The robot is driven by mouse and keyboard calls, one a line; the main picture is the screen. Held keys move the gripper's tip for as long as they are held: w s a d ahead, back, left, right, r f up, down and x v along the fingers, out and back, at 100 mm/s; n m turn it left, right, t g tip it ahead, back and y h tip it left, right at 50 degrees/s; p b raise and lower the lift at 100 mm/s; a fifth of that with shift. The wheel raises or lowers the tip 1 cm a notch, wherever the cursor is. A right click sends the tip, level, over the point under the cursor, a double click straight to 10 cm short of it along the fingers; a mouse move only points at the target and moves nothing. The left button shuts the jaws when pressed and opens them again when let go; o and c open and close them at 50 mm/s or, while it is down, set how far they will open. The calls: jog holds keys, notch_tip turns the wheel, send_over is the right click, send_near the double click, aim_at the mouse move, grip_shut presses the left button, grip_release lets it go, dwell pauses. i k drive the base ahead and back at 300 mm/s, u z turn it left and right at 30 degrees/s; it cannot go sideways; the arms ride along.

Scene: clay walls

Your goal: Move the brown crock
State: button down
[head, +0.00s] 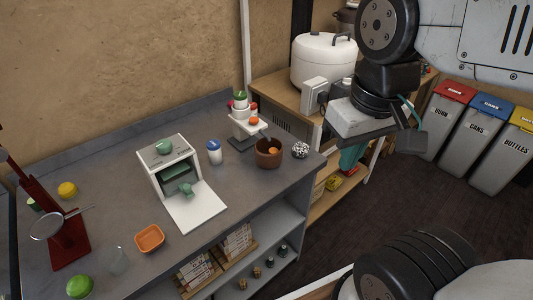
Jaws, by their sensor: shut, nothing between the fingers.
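The brown crock (268,159) stands upright on the grey counter, near its right end. Something orange shows inside its mouth, too small to name. My gripper (409,141) is at the right, shut and empty. It hangs in the air to the right of the counter, well apart from the crock. The crock's far side and base are partly out of sight.
A small white scale-like stand (245,127) with items is just behind the crock, and a speckled ball (300,150) is close on its right. A white-lidded jar (214,153) and open white box (193,207) are left. Bare counter lies in front.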

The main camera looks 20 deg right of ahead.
aim_at(268, 162)
jog(key=k, duration=0.65)
jog(key=z, duration=0.5)
jog(key=i, duration=1.05)
jog(key=z, duration=0.05)
